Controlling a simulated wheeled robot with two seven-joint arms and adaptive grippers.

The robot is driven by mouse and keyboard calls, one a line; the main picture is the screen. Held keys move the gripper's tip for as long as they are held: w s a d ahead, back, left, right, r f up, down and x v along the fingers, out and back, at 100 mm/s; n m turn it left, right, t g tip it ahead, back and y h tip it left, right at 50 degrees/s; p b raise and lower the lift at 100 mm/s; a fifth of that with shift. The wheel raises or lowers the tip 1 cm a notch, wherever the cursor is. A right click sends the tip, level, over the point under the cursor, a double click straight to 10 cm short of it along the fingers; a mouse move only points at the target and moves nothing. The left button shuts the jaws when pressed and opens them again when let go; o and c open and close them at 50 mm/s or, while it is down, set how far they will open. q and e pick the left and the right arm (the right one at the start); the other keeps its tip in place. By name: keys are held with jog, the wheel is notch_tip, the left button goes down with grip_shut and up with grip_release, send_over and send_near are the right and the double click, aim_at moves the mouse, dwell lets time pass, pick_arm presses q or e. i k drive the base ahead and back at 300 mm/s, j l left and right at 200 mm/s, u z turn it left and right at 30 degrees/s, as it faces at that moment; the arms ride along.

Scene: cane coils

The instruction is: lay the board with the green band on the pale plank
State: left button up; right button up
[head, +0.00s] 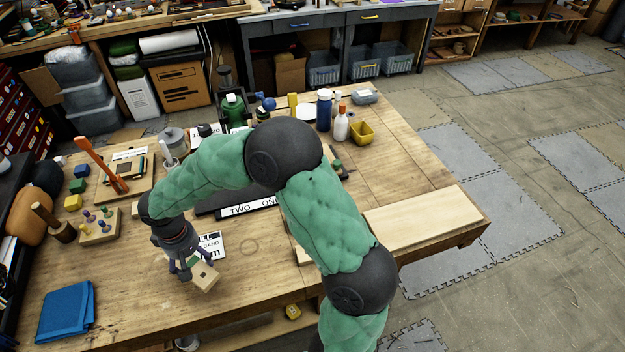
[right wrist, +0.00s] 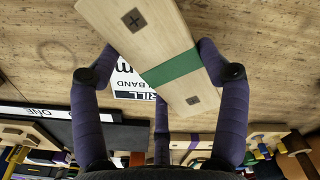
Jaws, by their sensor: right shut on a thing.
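The board with the green band (right wrist: 150,35) is a pale wooden piece with a dark cross-marked square near each end. My right gripper (right wrist: 165,75) is shut on it, with purple fingers on both sides near the green band. In the head view the board (head: 204,278) hangs from my right gripper (head: 188,264) over the front left part of the table; its band is hard to make out there. The pale plank (head: 425,222) lies flat at the table's right edge, well apart from the board, partly hidden behind my right arm. My left gripper is not in view.
A white printed card (head: 211,245) lies just behind the held board. A dark tray with a TWO ONE label (head: 248,207) is near the middle. A blue cloth (head: 66,310) lies front left, near a peg block (head: 99,226).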

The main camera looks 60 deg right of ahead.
aim_at(424, 215)
jog(key=k+l+u, duration=0.2)
jog(key=k+l, duration=0.15)
jog(key=l, duration=0.3)
jog(key=k+l+u, duration=0.2)
jog(key=k+l, duration=0.15)
jog(key=l, duration=0.25)
jog(key=k+l+u, duration=0.2)
jog(key=k+l, duration=0.2)
jog(key=l, duration=0.1)
